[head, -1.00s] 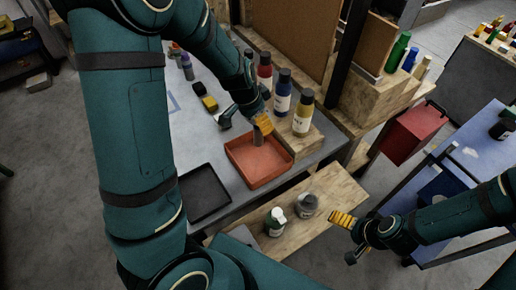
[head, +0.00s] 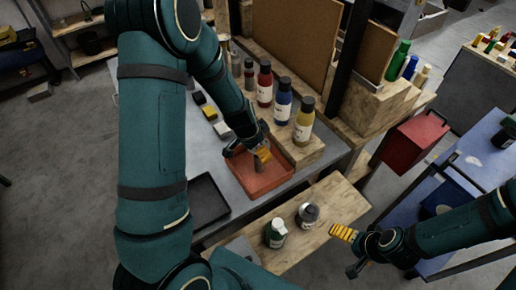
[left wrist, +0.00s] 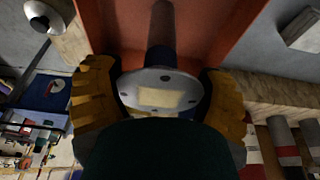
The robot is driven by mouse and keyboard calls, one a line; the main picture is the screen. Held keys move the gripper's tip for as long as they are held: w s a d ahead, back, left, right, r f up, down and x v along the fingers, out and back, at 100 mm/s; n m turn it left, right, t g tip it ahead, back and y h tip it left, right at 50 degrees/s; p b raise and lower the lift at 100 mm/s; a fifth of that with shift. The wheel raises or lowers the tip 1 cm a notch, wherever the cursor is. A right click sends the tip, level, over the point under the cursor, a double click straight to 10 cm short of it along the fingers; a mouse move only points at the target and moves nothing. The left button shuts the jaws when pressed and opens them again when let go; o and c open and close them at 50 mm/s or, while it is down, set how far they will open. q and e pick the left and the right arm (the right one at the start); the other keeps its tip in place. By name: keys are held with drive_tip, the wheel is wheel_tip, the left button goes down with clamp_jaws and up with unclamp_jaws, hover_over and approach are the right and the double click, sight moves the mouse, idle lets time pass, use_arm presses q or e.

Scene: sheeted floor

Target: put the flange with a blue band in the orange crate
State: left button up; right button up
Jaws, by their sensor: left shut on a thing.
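My left gripper (head: 260,153) is shut on a grey metal flange (head: 259,166), over or just inside the orange crate (head: 264,190) on the bench. In the left wrist view the flange (left wrist: 160,88) sits between the yellow fingers of the left gripper (left wrist: 160,95), its stem pointing toward the crate floor (left wrist: 215,30). I cannot tell whether the flange touches the crate. My right gripper (head: 343,232) is at the right, away from the crate, and seems empty.
Red, blue and yellow bottles (head: 283,102) stand on a wooden ledge behind the crate. A black tray (head: 207,200) lies left of it. Two small jars (head: 276,228) (head: 308,215) stand on the lower wooden shelf. A red bin (head: 416,138) hangs at the right.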

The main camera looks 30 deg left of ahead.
use_arm(q)
drive_tip(key=shift+f, duration=0.1)
drive_tip(key=o, duration=1.2)
drive_tip(key=shift+r, duration=0.4)
drive_tip(key=p+v, duration=0.2)
drive_tip(key=v, duration=0.9)
drive_tip(key=shift+s+a+r, duration=0.15)
drive_tip(key=shift+r, duration=0.05)
drive_tip(key=shift+s, duration=0.1)
